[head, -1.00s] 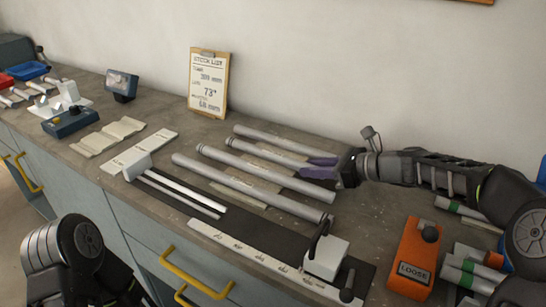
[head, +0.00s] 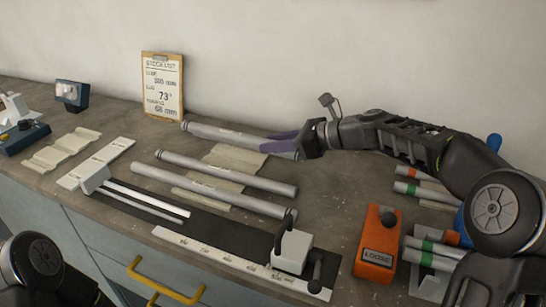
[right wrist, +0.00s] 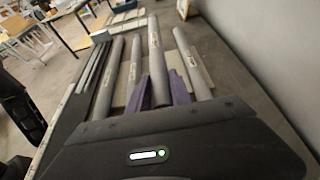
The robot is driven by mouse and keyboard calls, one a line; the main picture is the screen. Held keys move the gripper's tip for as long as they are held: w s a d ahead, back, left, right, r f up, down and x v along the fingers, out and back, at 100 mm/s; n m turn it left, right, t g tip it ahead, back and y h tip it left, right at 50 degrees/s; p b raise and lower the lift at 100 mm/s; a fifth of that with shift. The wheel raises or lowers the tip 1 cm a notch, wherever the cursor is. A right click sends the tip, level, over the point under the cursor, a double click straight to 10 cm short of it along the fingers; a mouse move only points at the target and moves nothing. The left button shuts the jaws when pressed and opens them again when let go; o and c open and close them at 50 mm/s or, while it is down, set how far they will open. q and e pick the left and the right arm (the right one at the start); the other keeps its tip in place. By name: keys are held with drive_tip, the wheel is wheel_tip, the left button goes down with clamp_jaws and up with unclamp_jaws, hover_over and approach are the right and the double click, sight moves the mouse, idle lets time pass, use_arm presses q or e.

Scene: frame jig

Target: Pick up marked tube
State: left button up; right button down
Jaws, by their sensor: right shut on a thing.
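My right gripper (head: 285,142), with purple fingers, is shut on a grey tube (head: 228,136) near its right end. The held tube appears raised and hides most of the farthest tube in the head view. In the right wrist view the held tube (right wrist: 157,68) lies between the purple fingers, with small dark print on it; the farthest tube (right wrist: 193,62) shows to its right. Two more grey tubes, a middle one (head: 225,173) and a near one (head: 213,190), lie side by side, apart from the gripper. My left gripper is out of view.
Pale supports (head: 232,158) lie under the tubes. A measuring jig with a white block (head: 293,252) and ruler (head: 225,255) is in front. An orange box marked LOOSE (head: 378,243) stands right, near banded tubes (head: 425,190). A stock list clipboard (head: 162,85) leans on the wall.

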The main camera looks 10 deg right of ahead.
wheel_tip(320, 180, up, 12)
drive_tip(key=p, duration=0.1)
drive_tip(key=shift+f+p, duration=0.15)
drive_tip(key=shift+p, duration=0.15)
idle(0.3)
